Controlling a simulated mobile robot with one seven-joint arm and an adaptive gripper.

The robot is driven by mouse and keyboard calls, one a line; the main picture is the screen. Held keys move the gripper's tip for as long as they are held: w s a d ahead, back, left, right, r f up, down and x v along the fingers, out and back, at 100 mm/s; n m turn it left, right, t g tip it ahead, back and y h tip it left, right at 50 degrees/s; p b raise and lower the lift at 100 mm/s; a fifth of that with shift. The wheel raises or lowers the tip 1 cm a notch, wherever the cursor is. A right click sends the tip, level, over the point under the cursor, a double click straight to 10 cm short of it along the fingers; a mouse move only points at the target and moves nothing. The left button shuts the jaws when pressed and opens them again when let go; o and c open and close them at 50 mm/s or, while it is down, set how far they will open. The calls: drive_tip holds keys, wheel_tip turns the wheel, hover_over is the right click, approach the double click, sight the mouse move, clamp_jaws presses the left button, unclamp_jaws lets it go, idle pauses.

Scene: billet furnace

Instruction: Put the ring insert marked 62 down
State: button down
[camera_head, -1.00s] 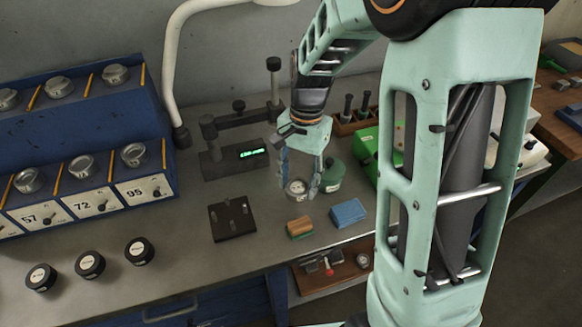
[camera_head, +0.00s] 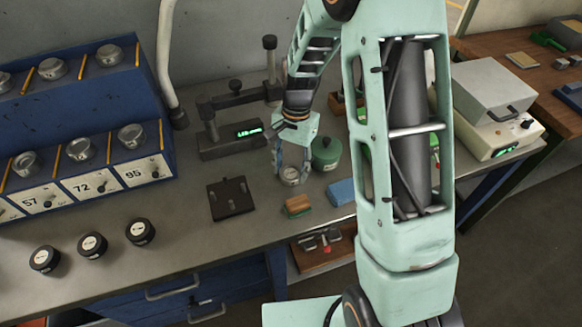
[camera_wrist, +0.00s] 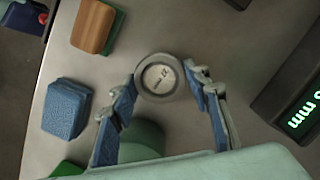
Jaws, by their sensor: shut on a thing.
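The ring insert (camera_head: 292,176) is a round grey metal ring with a pale, marked face. It also shows in the wrist view (camera_wrist: 160,77), where its marking is too small to read surely. My gripper (camera_head: 291,170) points down with its blue-padded fingers on either side of the ring; the wrist view shows the fingertips (camera_wrist: 163,80) closed on its rim. The ring is face up, low over the grey bench (camera_head: 190,245); I cannot tell whether it touches the bench.
A green lidded pot (camera_head: 326,153) stands close behind the ring. A gauge stand with a green display (camera_head: 248,131) is behind left. Bare bench lies around the plate.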

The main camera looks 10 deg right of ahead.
sight(294, 167)
drive_tip(key=shift+f, duration=0.15)
drive_tip(key=c, duration=1.1)
unclamp_jaws()
drive_tip(key=r, duration=0.4)
drive_tip(key=w+r, duration=0.1)
drive_tip(key=r, duration=0.3)
drive_tip(key=d+r, duration=0.1)
drive_tip(key=r, duration=0.3)
drive_tip(key=shift+w+r+b, duration=0.1)
drive_tip(key=shift+w+b, duration=0.1)
drive_tip(key=shift+b, duration=0.1)
